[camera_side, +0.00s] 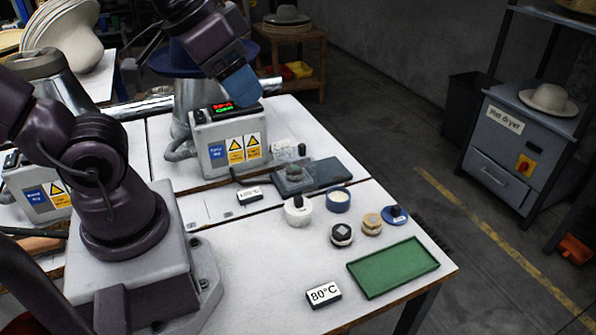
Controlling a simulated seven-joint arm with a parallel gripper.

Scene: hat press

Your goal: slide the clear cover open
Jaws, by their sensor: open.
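The clear cover (281,185) is a small see-through box on the left part of a flat blue-grey base (327,177). A dark round knob or button shows through it. The right part of the base is bare. My gripper (243,92) is the blue end of my arm, above the control box with the lit display, up and to the left of the cover. It is open and apart from the cover. Its fingertips are hard to make out at this size.
The control box (219,155) with warning labels stands just left of the cover. The front middle of the table is clear.

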